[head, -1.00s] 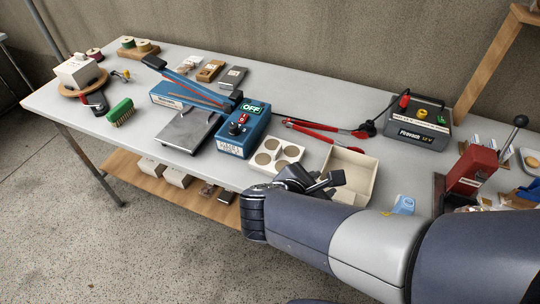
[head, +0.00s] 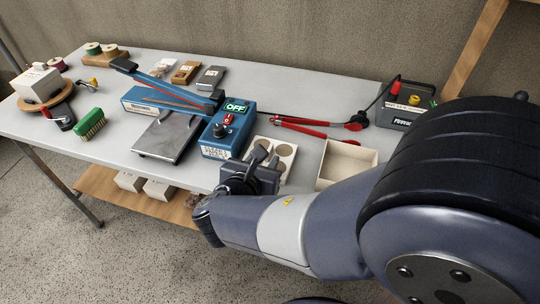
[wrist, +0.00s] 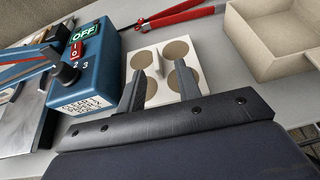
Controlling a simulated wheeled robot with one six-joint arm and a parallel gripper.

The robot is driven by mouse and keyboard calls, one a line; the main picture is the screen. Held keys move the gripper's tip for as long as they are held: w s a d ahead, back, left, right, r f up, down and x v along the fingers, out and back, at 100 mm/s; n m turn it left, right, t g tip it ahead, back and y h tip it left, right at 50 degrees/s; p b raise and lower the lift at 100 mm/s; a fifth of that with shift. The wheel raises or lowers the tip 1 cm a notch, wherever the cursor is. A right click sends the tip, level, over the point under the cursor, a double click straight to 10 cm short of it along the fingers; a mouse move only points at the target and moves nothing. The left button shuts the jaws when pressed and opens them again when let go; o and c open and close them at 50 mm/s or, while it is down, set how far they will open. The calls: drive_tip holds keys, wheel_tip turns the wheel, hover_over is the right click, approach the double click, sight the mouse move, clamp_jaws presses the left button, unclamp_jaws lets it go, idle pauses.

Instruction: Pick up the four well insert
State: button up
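The four well insert (head: 284,158) is a white block with round wells, lying on the grey table beside the blue sealer's control box. My gripper (head: 264,158) is in front of it and partly covers it in the head view. In the wrist view the insert (wrist: 162,64) lies beyond and between the two dark fingers of my gripper (wrist: 161,71). The fingers stand apart with nothing seen held between them. They overlap the near wells in the picture; I cannot tell whether they touch the insert.
The blue sealer (head: 229,131), showing OFF, stands close on the left. An open cream box (head: 346,163) stands on the right. Red-handled pliers (head: 300,123) lie behind. A battery box (head: 398,114) is at the back right. My arm hides the table's right end.

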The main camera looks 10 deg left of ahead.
drive_tip(key=x, duration=0.4)
drive_tip(key=shift+w+a+f+b, duration=0.2)
drive_tip(key=shift+w+f+b, duration=0.05)
drive_tip(key=shift+w+b, duration=0.1)
drive_tip(key=shift+c, duration=0.5)
clamp_jaws()
